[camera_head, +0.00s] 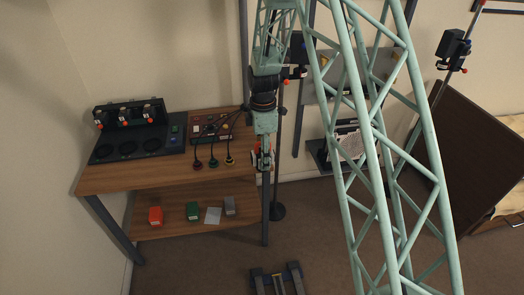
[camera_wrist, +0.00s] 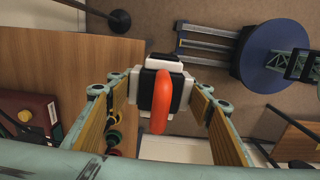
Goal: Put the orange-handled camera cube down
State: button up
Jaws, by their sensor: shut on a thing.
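The orange-handled camera cube (camera_wrist: 161,92) is in the middle of the wrist view, a black and white block with a rounded orange handle facing the camera. My gripper (camera_wrist: 160,90) is shut on it, with a finger on either side. In the head view my gripper (camera_head: 263,158) hangs just beyond the right end of the wooden desk (camera_head: 108,183); the cube is too small there to make out clearly. In the wrist view the cube shows over the gap between the desk top and the floor.
The lower shelf (camera_head: 180,222) holds small red, green and grey blocks. A pole with a round base (camera_head: 277,211) stands beside the desk.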

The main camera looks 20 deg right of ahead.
jog(key=shift+s+m, duration=0.1)
jog(key=shift+m, duration=0.2)
jog(key=m, duration=0.1)
jog(key=s+m, duration=0.1)
jog(key=m, duration=0.1)
jog(key=shift+f, duration=0.35)
jog(key=m, duration=0.3)
jog(key=s+m, duration=0.1)
jog(key=shift+s+d+f+m, duration=0.1)
jog(key=shift+d+f+m, duration=0.05)
jog(key=shift+f+m, duration=0.25)
jog(key=m, duration=0.2)
jog(key=s+m, duration=0.1)
jog(key=m, duration=0.1)
jog(key=shift+s+f, duration=0.1)
jog(key=shift+f, duration=0.25)
jog(key=shift+s+d+f+m, duration=0.1)
jog(key=shift+s+m, duration=0.1)
jog(key=shift+m, duration=0.6)
jog(key=shift+s+a+f+m, duration=0.15)
jog(key=shift+s+m, duration=0.1)
jog(key=shift+m, duration=0.55)
jog(key=shift+s+d+f+m, duration=0.1)
jog(key=shift+s+d+m, duration=0.1)
jog(key=shift+m, duration=0.6)
